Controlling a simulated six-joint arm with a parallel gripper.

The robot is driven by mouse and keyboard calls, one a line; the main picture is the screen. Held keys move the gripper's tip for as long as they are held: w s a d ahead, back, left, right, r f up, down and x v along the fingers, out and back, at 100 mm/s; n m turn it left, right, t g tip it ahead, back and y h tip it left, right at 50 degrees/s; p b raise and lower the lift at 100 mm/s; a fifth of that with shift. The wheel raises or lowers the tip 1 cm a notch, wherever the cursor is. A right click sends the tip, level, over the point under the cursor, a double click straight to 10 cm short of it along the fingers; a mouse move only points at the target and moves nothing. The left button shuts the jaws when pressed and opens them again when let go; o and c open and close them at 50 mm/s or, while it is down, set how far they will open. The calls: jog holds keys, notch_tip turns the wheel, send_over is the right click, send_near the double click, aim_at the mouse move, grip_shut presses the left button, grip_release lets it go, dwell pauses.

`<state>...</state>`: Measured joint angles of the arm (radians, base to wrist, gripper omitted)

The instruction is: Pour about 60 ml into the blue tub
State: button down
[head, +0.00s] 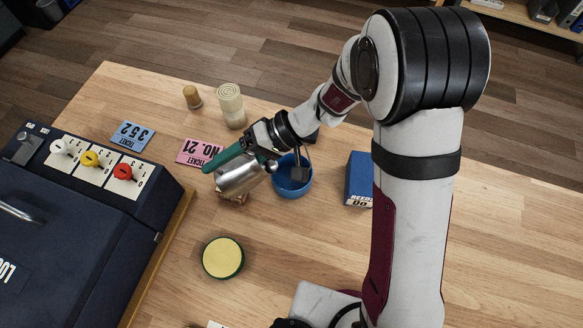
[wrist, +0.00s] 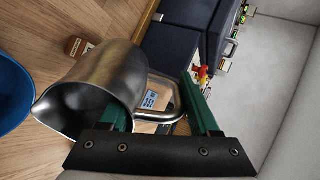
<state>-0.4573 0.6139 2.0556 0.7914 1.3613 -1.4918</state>
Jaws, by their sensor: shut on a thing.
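My gripper (head: 222,160) has green fingers and is shut on the handle of a metal pitcher (head: 240,178). The pitcher is tilted well over, its mouth towards the right, beside the blue tub (head: 293,187). In the wrist view, the pitcher (wrist: 110,82) shows between my gripper (wrist: 160,95) and the tub (wrist: 12,95), with its spout pointing left near the tub's rim. I see no stream of liquid. The pitcher's contents cannot be made out. The tub is partly hidden by my wrist parts in the head view.
A round yellow-topped dish (head: 223,257) stands in front. A pink ticket (head: 200,152), a blue ticket (head: 132,136), a cream cylinder (head: 230,104) and a cork-like piece (head: 192,97) lie behind. A blue box (head: 359,180) stands right of the tub. A dark switch console (head: 90,190) fills the left.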

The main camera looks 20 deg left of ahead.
aim_at(248, 162)
jog(key=shift+w+d+g+y+b, duration=0.45)
jog(key=shift+d+g+y, duration=0.3)
jog(key=shift+y, duration=0.45)
dwell(0.7)
jog(key=shift+w+d+f+g+y+b, duration=0.2)
jog(key=shift+w+d+g+y+b, duration=0.15)
jog(key=shift+w+d+y+b, duration=0.3)
dwell(1.0)
jog(key=s+a+h, duration=0.1)
jog(key=s+a+t+h, duration=0.1)
jog(key=h, duration=0.1)
jog(key=shift+a+r+t, duration=0.2)
jog(key=shift+r+t, duration=0.1)
jog(key=shift+s+a+f+t+h, duration=0.15)
jog(key=shift+s+a+t+h, duration=0.4)
jog(key=shift+h, duration=0.4)
jog(key=shift+a+f+t+h+p, duration=0.1)
jog(key=shift+f+t+h+p, duration=0.2)
jog(key=shift+t+h, duration=0.3)
jog(key=shift+s+a+f+t+h, duration=0.2)
jog(key=shift+s+a+t+h, duration=0.2)
jog(key=shift+h, duration=0.3)
jog(key=s+a+f+t+h+p, duration=0.2)
jog(key=a+f+t+h, duration=0.2)
jog(key=h, duration=0.1)
jog(key=shift+s+f+h, duration=0.15)
jog(key=shift+f+h, duration=0.1)
jog(key=shift+h, duration=0.15)
